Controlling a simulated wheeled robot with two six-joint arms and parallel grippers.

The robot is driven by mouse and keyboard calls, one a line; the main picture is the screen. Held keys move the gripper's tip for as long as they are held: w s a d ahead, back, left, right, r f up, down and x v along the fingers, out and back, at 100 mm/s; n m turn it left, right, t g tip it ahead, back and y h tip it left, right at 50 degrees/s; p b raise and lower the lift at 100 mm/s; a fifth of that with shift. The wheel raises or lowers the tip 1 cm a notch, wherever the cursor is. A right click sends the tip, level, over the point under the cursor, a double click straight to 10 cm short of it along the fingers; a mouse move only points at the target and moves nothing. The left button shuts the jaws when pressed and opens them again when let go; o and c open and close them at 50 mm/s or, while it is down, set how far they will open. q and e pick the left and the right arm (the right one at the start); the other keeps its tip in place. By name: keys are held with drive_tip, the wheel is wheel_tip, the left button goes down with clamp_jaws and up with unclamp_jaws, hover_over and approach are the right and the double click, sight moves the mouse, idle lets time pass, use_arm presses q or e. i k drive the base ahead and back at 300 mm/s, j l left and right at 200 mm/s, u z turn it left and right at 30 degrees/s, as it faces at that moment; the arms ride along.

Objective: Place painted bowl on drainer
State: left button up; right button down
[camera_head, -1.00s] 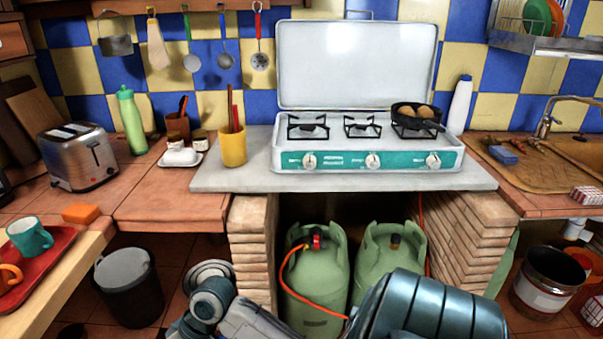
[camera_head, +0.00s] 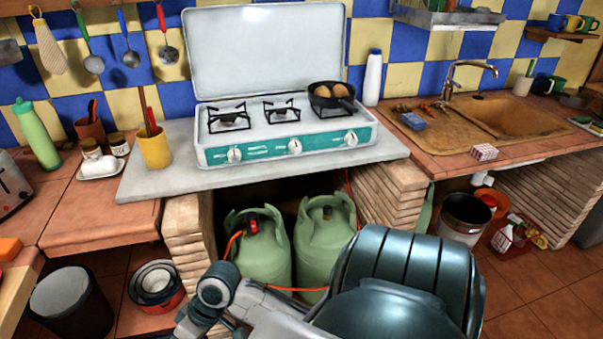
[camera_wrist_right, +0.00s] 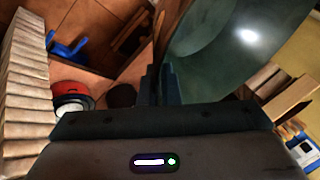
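In the right wrist view my right gripper (camera_wrist_right: 160,86) is shut on the rim of the painted bowl (camera_wrist_right: 228,45). The bowl shows a glossy dark green inside and a brownish outer edge. It is tilted on its side and cut off by the frame. In the head view I cannot make out the bowl or either gripper; my own arm parts fill the bottom. A metal wall rack, which looks like the drainer (camera_head: 445,17), hangs above the counter right of the stove, cut off at the top.
A stove (camera_head: 290,140) with a pan (camera_head: 332,101) stands on the middle counter. A white bottle (camera_head: 373,78), a tap (camera_head: 462,78) and a sink (camera_head: 510,117) are to the right. Gas bottles (camera_head: 262,250) stand below. Floor at lower right is open.

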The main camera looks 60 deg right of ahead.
sight(456, 132)
drive_tip(key=k+l+z, duration=0.1)
drive_tip(key=z, duration=0.35)
drive_tip(key=l+z, duration=0.3)
drive_tip(key=z, duration=0.15)
drive_tip(key=l+z, duration=0.25)
drive_tip(key=z, duration=0.2)
drive_tip(key=l+z, duration=0.25)
drive_tip(key=z, duration=0.15)
drive_tip(key=k, duration=0.05)
